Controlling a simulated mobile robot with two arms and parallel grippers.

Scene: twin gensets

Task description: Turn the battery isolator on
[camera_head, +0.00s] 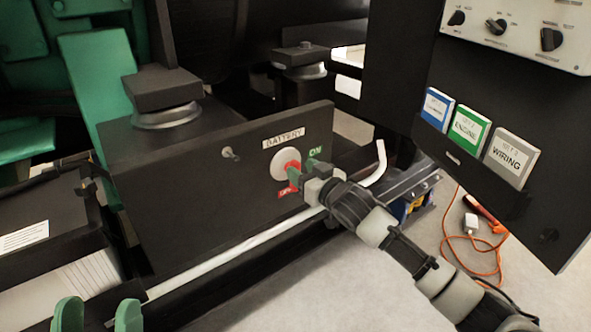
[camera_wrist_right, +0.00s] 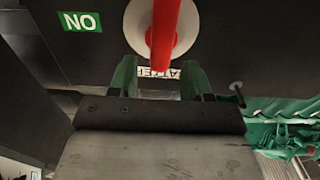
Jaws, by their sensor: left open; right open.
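The battery isolator is a white disc (camera_head: 283,160) with a red handle (camera_head: 292,166) on a dark panel, under the BATTERY label (camera_head: 283,138). A green ON label (camera_head: 315,151) is to its upper right and a red label (camera_head: 287,190) below it. In the right wrist view the red handle (camera_wrist_right: 163,35) stands out from the disc, in line with the gap between the fingers. My right gripper (camera_head: 305,170) is open at the isolator; it also shows in the wrist view (camera_wrist_right: 160,82). I cannot tell whether it touches the handle. My left gripper (camera_head: 98,315) is open and empty at the lower left.
A small metal pin (camera_head: 230,153) sticks out left of the isolator. A pale bent pipe (camera_head: 379,160) rises right of it. A panel with knobs (camera_head: 497,26) and binders (camera_head: 508,158) hangs at right. An orange cable (camera_head: 470,240) lies on the floor.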

